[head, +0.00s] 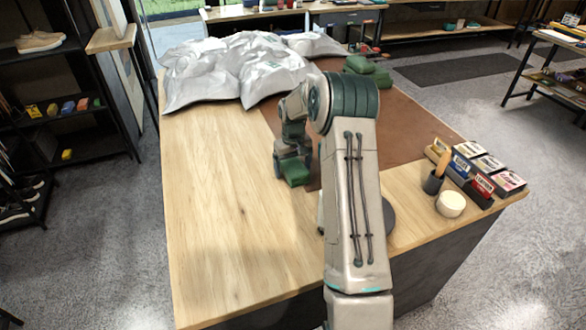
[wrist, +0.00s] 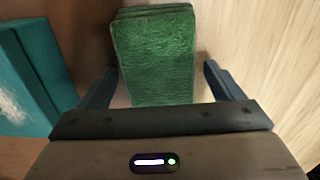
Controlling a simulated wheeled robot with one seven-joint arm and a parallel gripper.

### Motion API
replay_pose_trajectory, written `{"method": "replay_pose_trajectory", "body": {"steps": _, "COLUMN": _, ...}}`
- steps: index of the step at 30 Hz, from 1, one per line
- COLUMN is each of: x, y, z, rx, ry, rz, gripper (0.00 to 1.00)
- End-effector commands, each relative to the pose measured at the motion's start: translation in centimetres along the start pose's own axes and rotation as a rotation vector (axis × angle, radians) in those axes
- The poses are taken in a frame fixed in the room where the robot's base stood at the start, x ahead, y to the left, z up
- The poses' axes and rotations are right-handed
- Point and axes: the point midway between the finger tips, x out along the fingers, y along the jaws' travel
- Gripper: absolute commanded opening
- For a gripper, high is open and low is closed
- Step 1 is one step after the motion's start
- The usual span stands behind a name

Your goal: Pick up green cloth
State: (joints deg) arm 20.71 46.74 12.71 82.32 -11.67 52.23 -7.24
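A folded green cloth (head: 295,172) lies on the table at the edge between bare wood and the brown mat, beneath my gripper (head: 292,167). In the wrist view the green cloth (wrist: 155,55) is a thick folded block running between the two fingertips. My gripper (wrist: 158,72) is open, with one dark finger on each side of the cloth. A gap shows on the right side and a narrower one on the left. The near end of the cloth reaches close to the gripper body.
A teal object (wrist: 35,75), not identifiable, is close on the left in the wrist view. Silvery crumpled bags (head: 240,65) and more green folded pieces (head: 368,72) are at the back. Small boxes (head: 480,170), a dark cup (head: 433,183) and a white round container (head: 451,204) stand at right. The wood at left is clear.

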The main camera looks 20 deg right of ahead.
Motion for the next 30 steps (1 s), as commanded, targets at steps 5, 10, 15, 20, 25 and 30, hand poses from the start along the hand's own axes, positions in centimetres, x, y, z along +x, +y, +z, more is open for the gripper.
{"method": "replay_pose_trajectory", "body": {"steps": 5, "x": 0.0, "y": 0.0, "z": 0.0, "rx": 0.000, "ry": 0.000, "rz": 0.000, "gripper": 0.40}}
{"method": "replay_pose_trajectory", "body": {"steps": 10, "x": -0.1, "y": 0.0, "z": 0.0, "rx": 0.000, "ry": 0.000, "rz": 0.000, "gripper": 0.39}}
{"method": "replay_pose_trajectory", "body": {"steps": 15, "x": -0.2, "y": 0.0, "z": 0.0, "rx": 0.000, "ry": 0.001, "rz": 0.000, "gripper": 0.39}}
{"method": "replay_pose_trajectory", "body": {"steps": 20, "x": -1.1, "y": 0.0, "z": -0.1, "rx": -0.001, "ry": 0.003, "rz": 0.002, "gripper": 0.39}}
{"method": "replay_pose_trajectory", "body": {"steps": 25, "x": -4.0, "y": 0.0, "z": -0.1, "rx": 0.001, "ry": 0.007, "rz": 0.003, "gripper": 0.39}}
{"method": "replay_pose_trajectory", "body": {"steps": 30, "x": -5.8, "y": 0.2, "z": 3.1, "rx": 0.001, "ry": 0.002, "rz": 0.003, "gripper": 0.39}}
